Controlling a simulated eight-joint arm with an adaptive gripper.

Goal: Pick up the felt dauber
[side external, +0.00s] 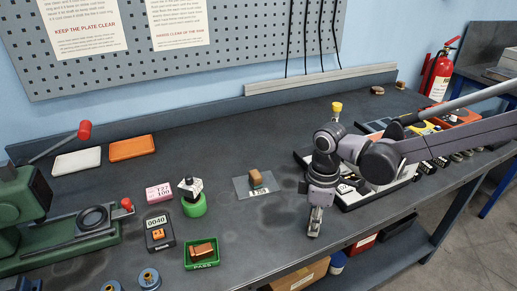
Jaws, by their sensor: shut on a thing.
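My gripper (315,221) points down low over the front part of the bench, left of the tool tray. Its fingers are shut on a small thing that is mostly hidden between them. I cannot make out whether that thing is the felt dauber, or whether it touches the bench. I cannot pick out the felt dauber for certain anywhere else in this view.
A divided tray (347,205) stands just right of my gripper. A clear plate (243,191) with a brown block (255,177) lies to the left. Further left are a green PASS tray (213,263), a green-based holder (194,207) and a green press (75,248). Bare bench lies between.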

